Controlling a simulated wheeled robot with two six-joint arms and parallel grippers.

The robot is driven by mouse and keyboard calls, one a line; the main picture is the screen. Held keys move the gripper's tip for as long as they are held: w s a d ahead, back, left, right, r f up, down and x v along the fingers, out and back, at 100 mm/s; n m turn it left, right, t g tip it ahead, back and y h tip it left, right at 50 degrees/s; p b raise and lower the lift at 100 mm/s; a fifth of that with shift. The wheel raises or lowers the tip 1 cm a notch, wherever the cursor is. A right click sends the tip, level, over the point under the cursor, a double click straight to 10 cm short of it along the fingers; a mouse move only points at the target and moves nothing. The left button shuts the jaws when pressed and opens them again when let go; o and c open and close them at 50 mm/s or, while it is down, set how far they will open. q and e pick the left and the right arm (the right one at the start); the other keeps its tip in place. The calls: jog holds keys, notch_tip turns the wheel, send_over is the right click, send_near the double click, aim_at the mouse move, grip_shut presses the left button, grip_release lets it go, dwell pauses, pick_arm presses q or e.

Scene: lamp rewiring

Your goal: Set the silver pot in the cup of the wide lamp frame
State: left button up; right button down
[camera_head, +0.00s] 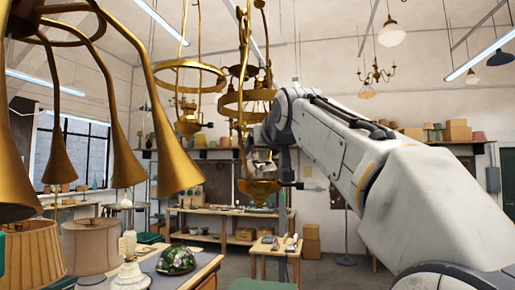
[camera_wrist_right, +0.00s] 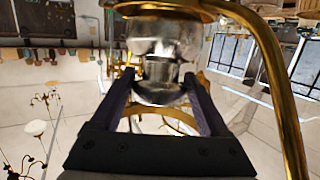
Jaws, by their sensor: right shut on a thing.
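The silver pot (camera_wrist_right: 165,62) is between the two fingers of my right gripper (camera_wrist_right: 163,100) in the right wrist view, which is upside down. The gripper is shut on it. A brass cup (camera_wrist_right: 165,9) lies right against the pot's underside; I cannot tell whether they touch. In the head view, the hanging brass lamp frame (camera_head: 243,98) has its cup (camera_head: 260,188) at the bottom, and my right gripper (camera_head: 266,160) is just above it, inside the frame. The pot is small and partly hidden there. My left gripper is not in view.
A brass chandelier (camera_head: 150,85) with trumpet arms hangs close at the left. Another ringed brass frame (camera_head: 190,65) hangs left of the cup's frame. A curved brass bar (camera_wrist_right: 282,95) passes close beside my right gripper. Fabric lampshades (camera_head: 90,247) stand at the lower left.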

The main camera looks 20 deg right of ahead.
jog(key=g+p, duration=0.1)
jog(key=p, duration=0.1)
jog(key=w+r+g+p, duration=0.1)
jog(key=p, duration=0.1)
jog(key=shift+w+d+r, duration=0.1)
jog(key=shift+w+r, duration=0.1)
jog(key=shift+r, duration=0.05)
jog(key=shift+f, duration=0.95)
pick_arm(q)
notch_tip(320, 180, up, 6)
pick_arm(e)
jog(key=shift+f, duration=0.35)
jog(key=shift+f, duration=0.15)
jog(key=shift+c, duration=0.2)
grip_release()
jog(key=shift+o, duration=0.2)
